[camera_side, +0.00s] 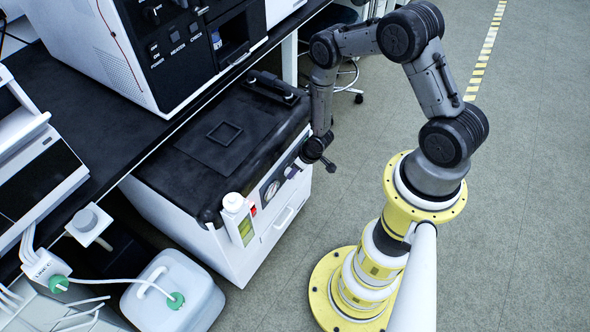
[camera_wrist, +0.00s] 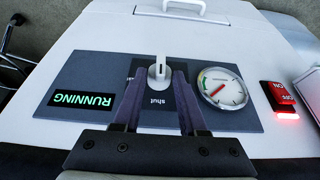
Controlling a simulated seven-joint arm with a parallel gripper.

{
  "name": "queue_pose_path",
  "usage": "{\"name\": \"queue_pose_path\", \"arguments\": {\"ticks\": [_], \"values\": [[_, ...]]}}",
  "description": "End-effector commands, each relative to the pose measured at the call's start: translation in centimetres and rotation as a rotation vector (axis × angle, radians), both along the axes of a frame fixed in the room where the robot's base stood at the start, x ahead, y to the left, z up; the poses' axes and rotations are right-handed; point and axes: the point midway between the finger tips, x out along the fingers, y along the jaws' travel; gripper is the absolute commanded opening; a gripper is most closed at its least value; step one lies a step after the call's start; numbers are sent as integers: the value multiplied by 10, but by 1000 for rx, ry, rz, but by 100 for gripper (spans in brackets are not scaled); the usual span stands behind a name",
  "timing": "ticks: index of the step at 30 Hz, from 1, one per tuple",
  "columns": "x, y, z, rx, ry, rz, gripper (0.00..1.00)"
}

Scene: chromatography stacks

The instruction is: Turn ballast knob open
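The ballast knob (camera_wrist: 158,72) is a small pale knob on the dark front panel of the white pump box. It points up in the wrist view, with an upside-down "shut" label just below it. My gripper (camera_wrist: 157,75) is open, its two dark fingers on either side of the knob with visible gaps. I cannot tell how deep the fingertips reach around it. In the side view my gripper (camera_side: 292,171) is at the front panel of the pump box (camera_side: 180,215), and the knob is hidden there.
A round gauge (camera_wrist: 221,88) with a red needle is close right of the gripper. A lit red ON/OFF switch (camera_wrist: 284,98) is farther right. A green "RUNNING" display (camera_wrist: 82,99) is left. A black bench (camera_side: 130,140) stands over the pump's back; open floor (camera_side: 530,200) lies right.

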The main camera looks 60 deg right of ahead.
Motion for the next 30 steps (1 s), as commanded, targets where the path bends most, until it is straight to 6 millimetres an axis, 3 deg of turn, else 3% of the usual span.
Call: {"name": "queue_pose_path", "arguments": {"ticks": [1, 6, 20, 30], "values": [[0, 0, 0, 0, 0, 0, 31], [0, 0, 0, 0, 0, 0, 0], [-1, -2, 0, 38, 2, -1, 0], [-1, -8, -1, 192, 2, -5, 0]]}}
